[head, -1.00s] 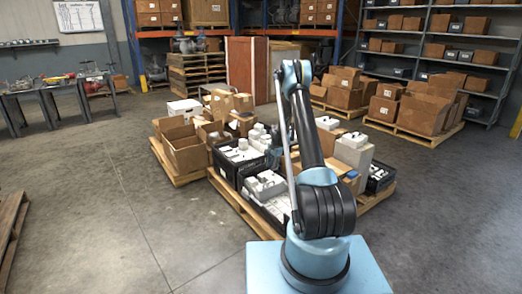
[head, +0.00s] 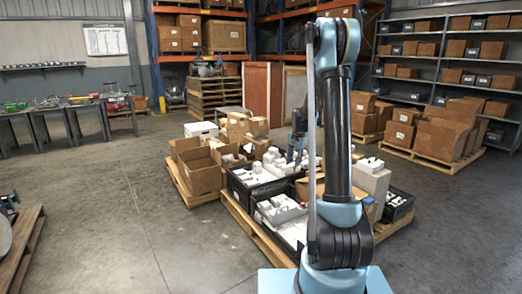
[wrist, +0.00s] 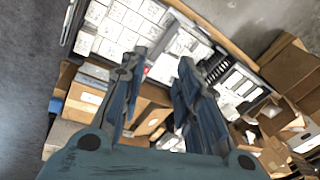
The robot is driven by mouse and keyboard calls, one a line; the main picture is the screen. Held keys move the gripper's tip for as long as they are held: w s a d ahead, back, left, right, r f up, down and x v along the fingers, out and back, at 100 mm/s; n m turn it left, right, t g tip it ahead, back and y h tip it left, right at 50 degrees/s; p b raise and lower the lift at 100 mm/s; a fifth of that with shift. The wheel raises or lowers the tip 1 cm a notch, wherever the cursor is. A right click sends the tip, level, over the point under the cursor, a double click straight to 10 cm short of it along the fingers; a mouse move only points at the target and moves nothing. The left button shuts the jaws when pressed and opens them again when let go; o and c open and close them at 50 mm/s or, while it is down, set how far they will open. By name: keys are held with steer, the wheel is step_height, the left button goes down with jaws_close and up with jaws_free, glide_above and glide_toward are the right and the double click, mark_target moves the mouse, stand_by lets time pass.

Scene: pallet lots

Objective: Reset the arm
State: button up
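My arm (head: 337,150) stands nearly upright in front of the loaded pallet in the head view. Its far part folds down behind the upright links. My gripper (wrist: 162,58) shows in the wrist view with its two dark blue-grey fingers apart and nothing between them. It points down over the boxes and bins on the pallet, with visible space around the fingertips.
A wooden pallet (head: 240,216) holds black bins (head: 240,190) of white parts and open cardboard boxes (head: 199,172). Another box pallet (head: 432,157) stands right, before grey shelving (head: 500,88). Worktables (head: 75,105) stand left.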

steer(key=s+r+n, duration=0.1)
steer(key=s+r, duration=0.3)
steer(key=s, duration=0.5)
steer(key=s+d+r+n, duration=0.1)
steer(key=s+r+n, duration=0.15)
steer(key=s, duration=0.55)
steer(key=s+r+n, duration=0.1)
steer(key=s+r, duration=0.3)
steer(key=s, duration=0.5)
steer(key=s+f+n, duration=0.1)
steer(key=s+f, duration=0.3)
steer(key=s, duration=0.7)
steer(key=s+d+f+n, duration=0.1)
steer(key=s+f, duration=0.3)
steer(key=s, duration=0.7)
steer(key=shift+s+n+h, duration=0.4)
steer(key=shift+n, duration=0.35)
steer(key=shift+w, duration=0.1)
steer(key=shift+w+f, duration=0.2)
steer(key=shift+w, duration=0.1)
steer(key=shift+o, duration=0.4)
